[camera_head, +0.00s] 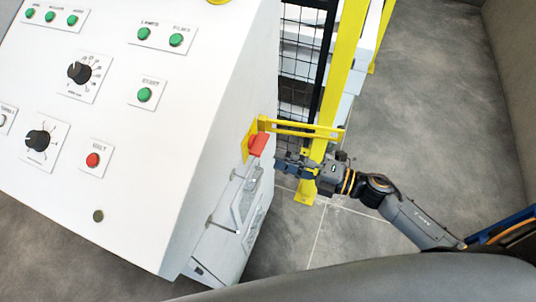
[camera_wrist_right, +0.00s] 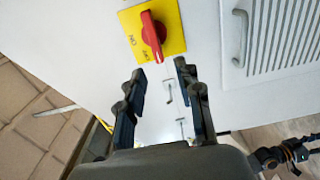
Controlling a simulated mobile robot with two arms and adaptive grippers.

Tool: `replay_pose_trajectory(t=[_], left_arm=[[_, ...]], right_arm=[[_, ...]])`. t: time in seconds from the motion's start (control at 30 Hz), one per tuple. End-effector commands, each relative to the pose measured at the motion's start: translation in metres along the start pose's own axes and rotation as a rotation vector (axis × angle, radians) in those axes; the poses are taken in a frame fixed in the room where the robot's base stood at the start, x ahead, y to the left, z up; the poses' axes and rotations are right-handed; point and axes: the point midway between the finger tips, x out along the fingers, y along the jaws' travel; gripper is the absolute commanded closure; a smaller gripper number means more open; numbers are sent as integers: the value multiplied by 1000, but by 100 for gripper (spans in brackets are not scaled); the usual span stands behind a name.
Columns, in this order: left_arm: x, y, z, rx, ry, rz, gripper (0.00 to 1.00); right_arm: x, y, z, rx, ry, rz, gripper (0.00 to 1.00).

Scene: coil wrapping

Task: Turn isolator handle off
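The isolator handle is a red rotary handle (camera_head: 258,144) on a yellow plate (camera_head: 247,138) on the side of the white cabinet. In the right wrist view the red handle (camera_wrist_right: 152,36) stands near the top middle on its yellow plate (camera_wrist_right: 176,42), with small dark lettering beside it. I cannot tell for sure which label it points to. My right gripper (camera_head: 281,161) is just right of and below the handle in the head view. In the wrist view its two fingers (camera_wrist_right: 160,72) are apart and empty, short of the handle. My left gripper is not in view.
The white cabinet (camera_head: 125,190) has several green buttons, black knobs (camera_head: 38,141) and a red button (camera_head: 93,160). A yellow post (camera_head: 340,75) and black mesh fence (camera_head: 300,45) stand close behind my right gripper. A vent panel with a handle (camera_wrist_right: 241,38) is beside the plate.

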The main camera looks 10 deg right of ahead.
Motion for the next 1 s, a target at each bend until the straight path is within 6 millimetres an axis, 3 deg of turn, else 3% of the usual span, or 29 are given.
replay_pose_trajectory(t=[0.1,0.33,1.0], left_arm=[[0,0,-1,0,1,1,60],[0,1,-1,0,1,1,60],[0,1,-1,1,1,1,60]], right_arm=[[-26,-1,-1,2,0,-3,65],[-54,0,-1,1,1,-1,65],[-59,-2,1,6,-6,-1,65]])
